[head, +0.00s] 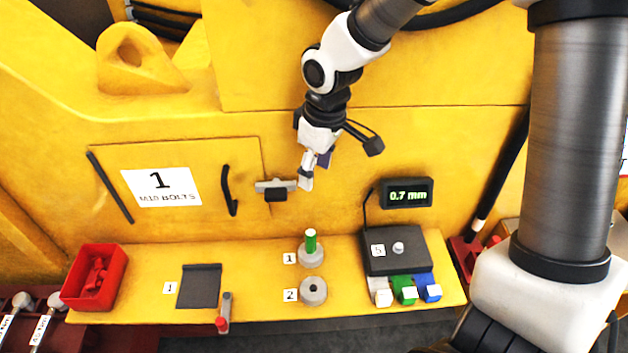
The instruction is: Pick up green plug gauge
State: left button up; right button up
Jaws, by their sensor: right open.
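The green plug gauge (311,240) stands upright in a round grey holder (311,257) beside the label 1, on the yellow ledge. My left gripper is not in view.
A second grey holder (313,291), label 2, looks empty. A dark device (393,252) with coloured blocks and a 0.7 mm display (406,194) are right. A dark pad (199,286), a red-tipped tool (223,313) and a red bin (95,277) are left. A grey bracket (276,186) is near the gripper.

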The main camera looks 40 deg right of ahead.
aim_at(310, 234)
jog(key=z, duration=1.05)
